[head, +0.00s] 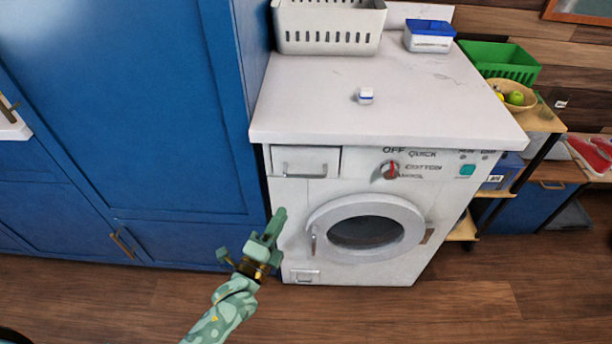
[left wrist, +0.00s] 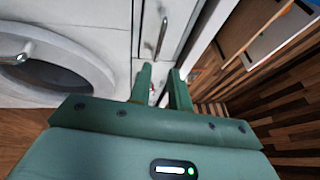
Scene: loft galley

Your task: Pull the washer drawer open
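The white washer (head: 428,240) stands under a pale marble top. Its drawer (head: 325,157) is at the upper left of the front, with a grey bar handle (head: 304,173); it looks shut, flush with the front. My left gripper (head: 276,220) is in front of the washer's left side, lower than the drawer and apart from it in the head view. In the left wrist view the gripper (left wrist: 160,72) is open and empty, its two green fingers apart. The handle (left wrist: 162,38) shows beyond the fingertips, running nearly along the finger direction. My right gripper is not in view.
The round washer door (head: 366,229) is to the right of my gripper and looks shut. A tall blue cabinet (head: 140,110) stands close on the left. A grey basket (head: 330,42), a blue-lidded box (head: 429,42) and a small white item (head: 365,97) stand on the top.

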